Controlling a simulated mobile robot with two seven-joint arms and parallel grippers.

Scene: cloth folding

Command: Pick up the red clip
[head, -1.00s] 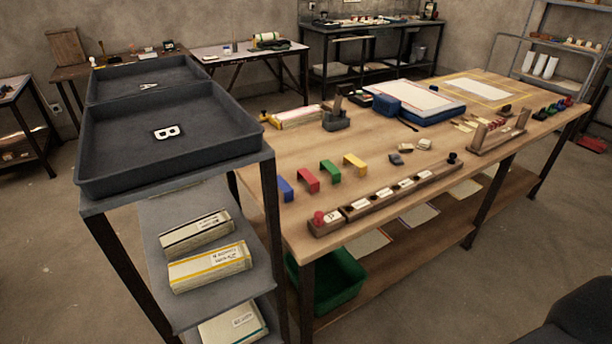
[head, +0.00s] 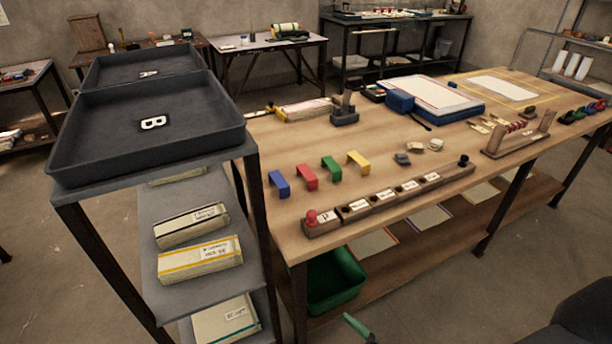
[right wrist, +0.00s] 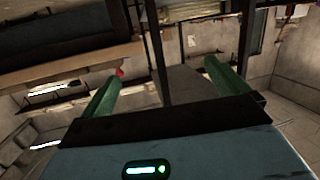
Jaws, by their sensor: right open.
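A red bracket-shaped piece (head: 306,176) stands on the wooden table between a blue one (head: 279,182) and a green one (head: 331,168), with a yellow one (head: 358,162) to the right. Small coloured clip-like items, one of them red (head: 598,105), lie at the table's far right end. My right gripper (right wrist: 162,75) is open and empty in the right wrist view, its green fingers wide apart. A small red spot beside its left finger is too small to identify. A green tip, apparently a gripper finger, shows at the bottom of the head view, away from the tabletop. My left gripper is not identifiable.
A dark tray marked B (head: 85,165) stands on the shelf unit at the left, beside the table (head: 270,225). A wooden strip with a red knob (head: 312,217) lines the front edge. A green bin (head: 333,283) sits below. The table's middle is partly clear.

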